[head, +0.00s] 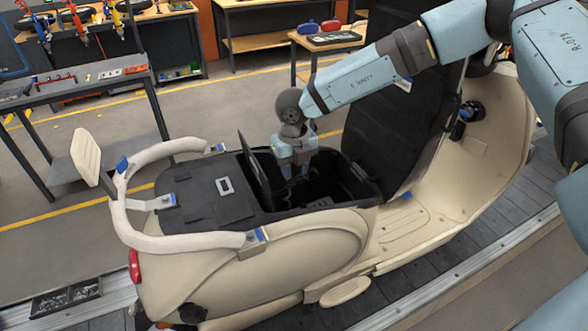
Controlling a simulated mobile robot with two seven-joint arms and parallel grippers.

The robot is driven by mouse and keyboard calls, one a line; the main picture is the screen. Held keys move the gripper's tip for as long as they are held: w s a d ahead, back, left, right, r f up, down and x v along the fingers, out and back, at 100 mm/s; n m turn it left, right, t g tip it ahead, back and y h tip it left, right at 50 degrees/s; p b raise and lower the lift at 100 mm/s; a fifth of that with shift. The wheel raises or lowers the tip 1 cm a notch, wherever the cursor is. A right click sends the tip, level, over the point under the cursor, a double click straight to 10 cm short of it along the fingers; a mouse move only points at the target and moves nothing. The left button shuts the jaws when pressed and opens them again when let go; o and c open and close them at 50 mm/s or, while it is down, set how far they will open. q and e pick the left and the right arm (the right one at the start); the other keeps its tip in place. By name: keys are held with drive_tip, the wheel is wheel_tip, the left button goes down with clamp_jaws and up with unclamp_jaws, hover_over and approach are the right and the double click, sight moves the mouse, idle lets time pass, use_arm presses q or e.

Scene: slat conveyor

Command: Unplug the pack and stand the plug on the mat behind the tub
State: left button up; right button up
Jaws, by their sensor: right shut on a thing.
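A cream scooter (300,250) stands with its black seat (390,120) tipped up, so the dark tub (355,192) under it is open. My right gripper (295,178) points down into the left part of the tub. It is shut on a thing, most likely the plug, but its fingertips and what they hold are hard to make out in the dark. The pack is not clearly visible in the tub. The black mat (190,204) lies on the tail, left of the tub, with a small grey rectangle (225,186) on it. My left gripper is not in view.
A thin black flap (254,172) stands upright between the mat and my right gripper. A pale grab rail (185,243) loops around the tail. The raised seat stands right of the tub. Workbenches (75,88) stand behind, across open floor.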

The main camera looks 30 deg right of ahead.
drive_tip(key=shift+r, duration=2.4)
drive_tip(key=shift+r, duration=0.1)
wheel_tip(320, 180, up, 9)
idle(0.3)
drive_tip(key=shift+b, duration=0.35)
drive_tip(key=shift+f, duration=0.2)
